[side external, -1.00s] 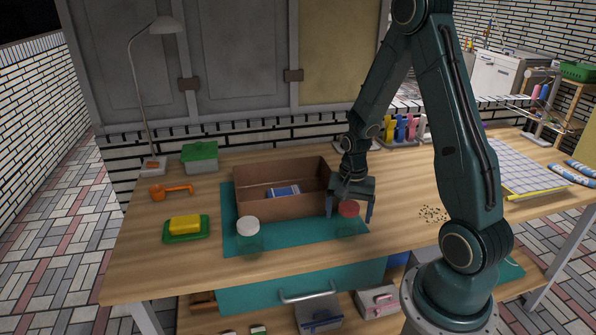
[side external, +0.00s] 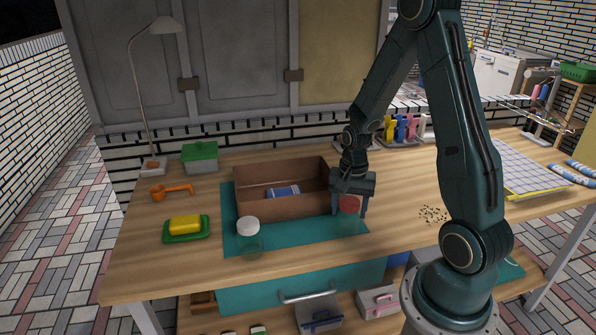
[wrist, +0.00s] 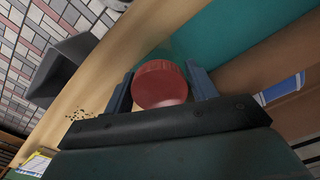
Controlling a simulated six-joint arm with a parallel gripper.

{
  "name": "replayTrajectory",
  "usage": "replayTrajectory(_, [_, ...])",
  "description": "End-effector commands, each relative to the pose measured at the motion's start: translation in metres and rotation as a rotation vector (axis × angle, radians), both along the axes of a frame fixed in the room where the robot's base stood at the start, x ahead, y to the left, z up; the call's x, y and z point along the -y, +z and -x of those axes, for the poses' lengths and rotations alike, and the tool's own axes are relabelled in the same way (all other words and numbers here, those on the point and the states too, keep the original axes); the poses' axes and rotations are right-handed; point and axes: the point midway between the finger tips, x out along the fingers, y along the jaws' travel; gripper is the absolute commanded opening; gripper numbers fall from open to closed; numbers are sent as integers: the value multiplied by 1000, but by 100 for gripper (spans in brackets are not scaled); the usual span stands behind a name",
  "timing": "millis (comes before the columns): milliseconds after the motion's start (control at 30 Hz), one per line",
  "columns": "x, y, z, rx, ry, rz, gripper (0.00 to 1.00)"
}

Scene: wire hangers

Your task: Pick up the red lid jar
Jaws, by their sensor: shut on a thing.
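The red lid jar (side external: 348,204) stands on the teal mat at the right front corner of the cardboard box. Its red lid also fills the middle of the wrist view (wrist: 160,84). My gripper (side external: 350,212) is over it from above, fingers pointing down. The fingers (wrist: 162,86) are on both sides of the jar, shut on it. The jar's clear body below the lid is mostly hard to see against the mat. A second jar with a white lid (side external: 248,224) stands on the mat to the left.
An open cardboard box (side external: 270,205) with a blue-and-white item (side external: 283,192) inside stands just left of my gripper. A yellow block on a green dish (side external: 186,227), an orange scoop (side external: 170,191) and a green-lidded container (side external: 200,156) are further left.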

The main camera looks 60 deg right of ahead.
Motion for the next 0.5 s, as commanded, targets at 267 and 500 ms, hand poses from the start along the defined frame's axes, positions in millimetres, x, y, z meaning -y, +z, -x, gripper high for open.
replayTrajectory(267, [1,36,-1,5,0,4,30])
replayTrajectory(500, [1,80,-1,7,0,5,30])
